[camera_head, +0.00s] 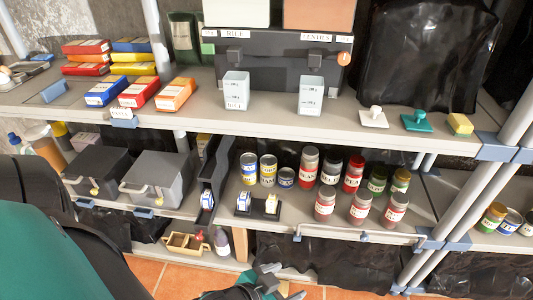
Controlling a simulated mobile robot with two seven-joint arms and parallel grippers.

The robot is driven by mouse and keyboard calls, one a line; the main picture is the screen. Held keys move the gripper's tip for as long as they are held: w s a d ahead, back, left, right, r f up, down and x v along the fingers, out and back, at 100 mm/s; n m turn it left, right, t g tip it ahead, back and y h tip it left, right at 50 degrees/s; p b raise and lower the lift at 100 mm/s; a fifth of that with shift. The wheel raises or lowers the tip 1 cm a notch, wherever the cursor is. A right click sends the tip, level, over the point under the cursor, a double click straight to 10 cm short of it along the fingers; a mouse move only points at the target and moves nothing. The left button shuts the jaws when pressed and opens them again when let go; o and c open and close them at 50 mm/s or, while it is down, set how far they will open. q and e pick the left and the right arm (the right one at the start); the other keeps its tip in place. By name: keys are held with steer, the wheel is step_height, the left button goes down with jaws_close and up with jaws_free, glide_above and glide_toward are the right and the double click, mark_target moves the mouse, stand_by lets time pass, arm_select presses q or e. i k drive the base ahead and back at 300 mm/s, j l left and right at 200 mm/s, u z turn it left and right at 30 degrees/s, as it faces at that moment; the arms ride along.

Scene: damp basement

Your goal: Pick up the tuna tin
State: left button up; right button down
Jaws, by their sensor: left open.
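My left gripper (281,282) is at the bottom centre of the head view, open and empty. It is in front of and below the middle shelf, well apart from the tin. My right gripper is out of view.
Two taller cans (258,170) and several red-label jars (325,204) flank the short tin. A small dark tray (258,212) with packets sits in front. A rail (360,231) runs along the shelf's front right. Grey boxes (160,178) stand left.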

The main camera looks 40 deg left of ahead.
mark_target(244, 200)
steer(key=u, duration=1.45)
